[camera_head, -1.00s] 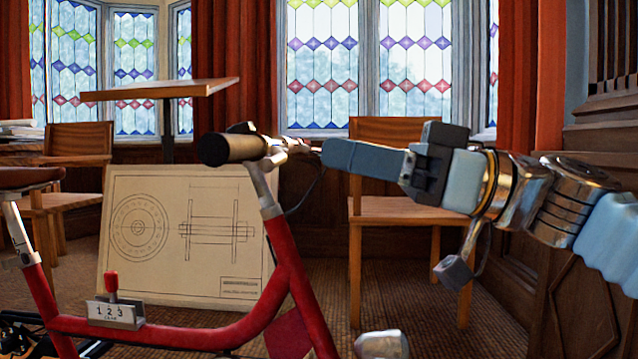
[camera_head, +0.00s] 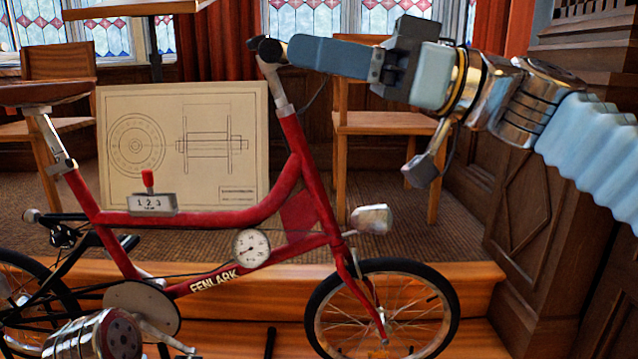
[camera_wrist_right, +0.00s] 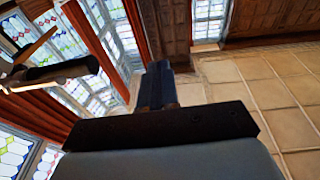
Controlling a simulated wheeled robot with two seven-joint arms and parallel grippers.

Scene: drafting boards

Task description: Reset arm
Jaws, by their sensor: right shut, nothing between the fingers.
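My right gripper (camera_head: 292,50) reaches in from the right at the top of the head view. Its fingers are shut with nothing between them. Its tip overlaps the handlebar (camera_head: 266,62) of a red folding bicycle (camera_head: 230,216) in this view. In the right wrist view the shut fingers (camera_wrist_right: 158,85) point away from the camera, and the dark handlebar grip (camera_wrist_right: 50,75) lies to their left with a gap between.
The bicycle carries a small counter box (camera_head: 153,203), a round dial (camera_head: 251,248) and a headlamp (camera_head: 371,218). Behind it stand a drawing board (camera_head: 225,180) and wooden chairs (camera_head: 385,123). Wood panelling (camera_head: 530,200) closes the right side. The wrist view shows open tiled floor (camera_wrist_right: 285,100).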

